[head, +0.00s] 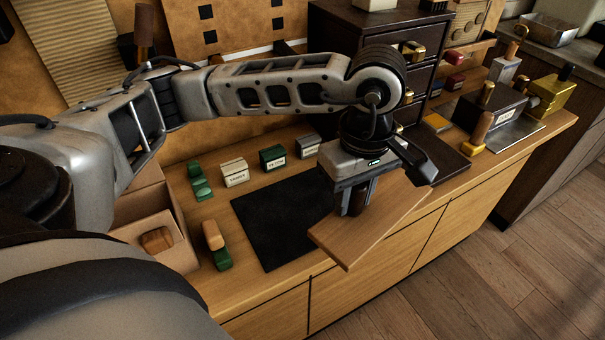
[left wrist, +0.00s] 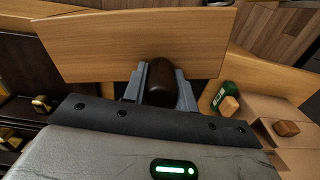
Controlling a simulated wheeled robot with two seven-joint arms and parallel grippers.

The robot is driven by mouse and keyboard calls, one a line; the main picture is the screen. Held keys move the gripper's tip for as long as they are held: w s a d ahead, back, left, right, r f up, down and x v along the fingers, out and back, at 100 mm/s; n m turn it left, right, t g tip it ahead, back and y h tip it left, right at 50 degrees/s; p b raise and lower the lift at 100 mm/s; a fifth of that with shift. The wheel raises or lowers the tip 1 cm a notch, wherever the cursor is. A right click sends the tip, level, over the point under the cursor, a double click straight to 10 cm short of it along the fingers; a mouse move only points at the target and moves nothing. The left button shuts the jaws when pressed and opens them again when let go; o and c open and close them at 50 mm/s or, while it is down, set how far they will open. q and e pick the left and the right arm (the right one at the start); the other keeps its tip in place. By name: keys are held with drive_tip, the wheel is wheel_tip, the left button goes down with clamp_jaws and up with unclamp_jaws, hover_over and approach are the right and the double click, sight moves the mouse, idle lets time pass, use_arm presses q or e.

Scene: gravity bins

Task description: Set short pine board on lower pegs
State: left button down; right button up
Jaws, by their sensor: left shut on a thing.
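The short pine board (head: 345,249) is a flat light-wood plank with a dark brown knob. In the head view it is over the counter's front edge, partly beyond it, right of the black mat. My left gripper (head: 356,198) is shut on the dark knob, with the board beneath its fingers. In the left wrist view the board (left wrist: 110,45) spans the top, and the knob (left wrist: 160,84) is between the two grey fingers. I cannot make out the lower pegs in either view. My right gripper is not in view.
A black mat (head: 262,222) lies on the wooden counter, with small labelled blocks (head: 235,173) behind it. A dark drawer cabinet (head: 337,28) stands at the back. Brass and wooden items (head: 548,95) are at the right. A cardboard box (head: 178,252) is at the left. Open floor lies in front.

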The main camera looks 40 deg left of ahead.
sight(358, 233)
use_arm(q)
drive_tip(key=n, duration=0.5)
drive_tip(key=shift+s+d+r, duration=0.2)
drive_tip(key=shift+s+d, duration=0.05)
drive_tip(key=shift+d, duration=0.05)
drive_tip(key=n, duration=0.4)
drive_tip(key=shift+s+d+r+n, duration=0.15)
drive_tip(key=shift+s+d+n, duration=0.15)
drive_tip(key=shift+n, duration=0.1)
drive_tip(key=n, duration=0.7)
drive_tip(key=shift+s+d+r, duration=0.2)
drive_tip(key=shift+s+d, duration=0.1)
drive_tip(key=shift+s, duration=0.05)
drive_tip(key=n, duration=0.4)
drive_tip(key=shift+s+d+r+n, duration=0.2)
drive_tip(key=shift+d+n, duration=0.05)
drive_tip(key=shift+n, duration=0.15)
drive_tip(key=n, duration=0.4)
drive_tip(key=shift+s+d+r, duration=0.15)
drive_tip(key=shift+s+d, duration=0.05)
drive_tip(key=shift+s, duration=0.05)
drive_tip(key=n, duration=0.4)
drive_tip(key=shift+s+d+r, duration=0.1)
drive_tip(key=shift+s+r, duration=0.05)
drive_tip(key=shift+s, duration=0.05)
drive_tip(key=n, duration=0.4)
drive_tip(key=shift+s+d+r, duration=0.1)
